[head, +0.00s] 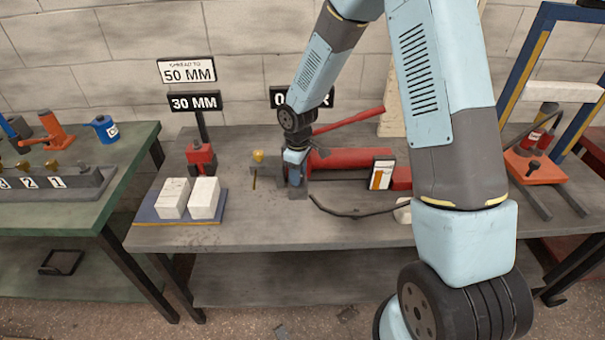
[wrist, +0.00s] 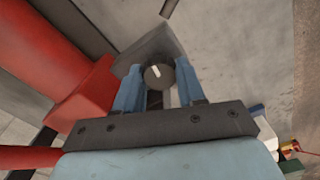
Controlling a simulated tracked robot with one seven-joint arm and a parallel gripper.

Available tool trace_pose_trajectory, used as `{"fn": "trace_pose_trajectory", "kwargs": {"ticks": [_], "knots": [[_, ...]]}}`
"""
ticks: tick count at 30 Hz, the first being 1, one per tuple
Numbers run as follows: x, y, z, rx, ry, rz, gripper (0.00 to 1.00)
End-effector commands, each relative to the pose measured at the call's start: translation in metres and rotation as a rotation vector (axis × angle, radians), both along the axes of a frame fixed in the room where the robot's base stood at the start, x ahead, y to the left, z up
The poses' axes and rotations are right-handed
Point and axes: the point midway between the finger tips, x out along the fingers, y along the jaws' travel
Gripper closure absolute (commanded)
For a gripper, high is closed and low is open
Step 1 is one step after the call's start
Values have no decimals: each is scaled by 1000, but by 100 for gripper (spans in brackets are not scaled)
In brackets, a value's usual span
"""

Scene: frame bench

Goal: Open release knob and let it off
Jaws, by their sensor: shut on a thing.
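The release knob (wrist: 158,76) is a dark round knob with a pale mark on its face. In the wrist view it sits between the two blue fingers of my gripper (wrist: 157,90), which are shut on it. In the head view my gripper (head: 295,172) points down at the left end of a red cylinder (head: 350,160) lying on the grey bench. The knob is hidden there behind my gripper. The red body (wrist: 85,95) is close beside my left finger in the wrist view. A red lever (head: 348,121) slants up to the right behind my gripper.
Two white blocks (head: 188,198) stand on a blue plate to the left, with a red jack (head: 200,157) behind them. A black hose (head: 352,213) curves along the bench front. Signs (head: 194,102) stand at the back. Free bench surface (head: 262,225) lies in front.

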Motion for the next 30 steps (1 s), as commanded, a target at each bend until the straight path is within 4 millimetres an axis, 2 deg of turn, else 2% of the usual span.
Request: {"fn": "trace_pose_trajectory", "kwargs": {"ticks": [12,13,18,21,30], "knots": [[-3,-3,-2,-5,9,5,91],[-3,-3,-2,-5,9,5,59],[-2,-2,-2,-4,6,5,42],[-1,-2,-1,-3,5,5,35],[0,-1,3,-1,2,6,35]]}}
